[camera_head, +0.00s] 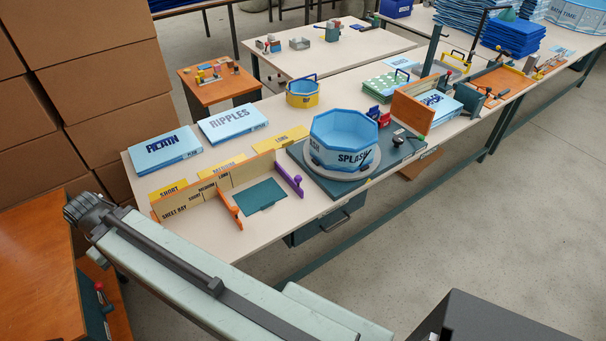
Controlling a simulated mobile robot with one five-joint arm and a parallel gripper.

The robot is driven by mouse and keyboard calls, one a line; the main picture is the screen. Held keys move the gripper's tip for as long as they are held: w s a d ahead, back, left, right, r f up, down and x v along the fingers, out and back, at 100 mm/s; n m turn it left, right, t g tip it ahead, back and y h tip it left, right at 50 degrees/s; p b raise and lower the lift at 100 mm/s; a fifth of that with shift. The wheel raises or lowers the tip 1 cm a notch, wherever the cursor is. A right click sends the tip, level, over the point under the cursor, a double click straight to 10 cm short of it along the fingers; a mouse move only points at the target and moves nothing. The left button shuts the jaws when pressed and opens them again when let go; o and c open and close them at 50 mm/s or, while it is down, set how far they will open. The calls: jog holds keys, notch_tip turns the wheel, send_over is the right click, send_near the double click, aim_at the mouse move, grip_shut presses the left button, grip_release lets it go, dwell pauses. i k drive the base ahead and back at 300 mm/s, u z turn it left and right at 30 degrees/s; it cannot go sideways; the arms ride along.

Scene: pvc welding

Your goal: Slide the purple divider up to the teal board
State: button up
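The purple divider (288,181) stands on edge on the long table, running forward from the right end of the sheet bay's tan back wall (230,176). It has a small purple knob near its front end. The teal board (260,195) lies flat in the bay to the left of the divider. A narrow strip of bare table shows between them. An orange divider (229,209) stands at the board's left side. My pale green arm crosses the lower left in front of the table. No gripper fingers can be made out.
A blue octagonal SPLASH tub (344,143) sits on a round turntable just right of the bay. Yellow labels and blue printed sheets (233,122) lie behind the bay. The table's front strip by the bay is bare. Cardboard boxes (104,90) are stacked at left.

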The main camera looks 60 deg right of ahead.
aim_at(294, 184)
jog(key=z, duration=1.15)
jog(key=i, duration=0.35)
jog(key=z, duration=1.15)
jog(key=k, duration=1.15)
jog(key=u, duration=0.8)
jog(key=i, duration=0.85)
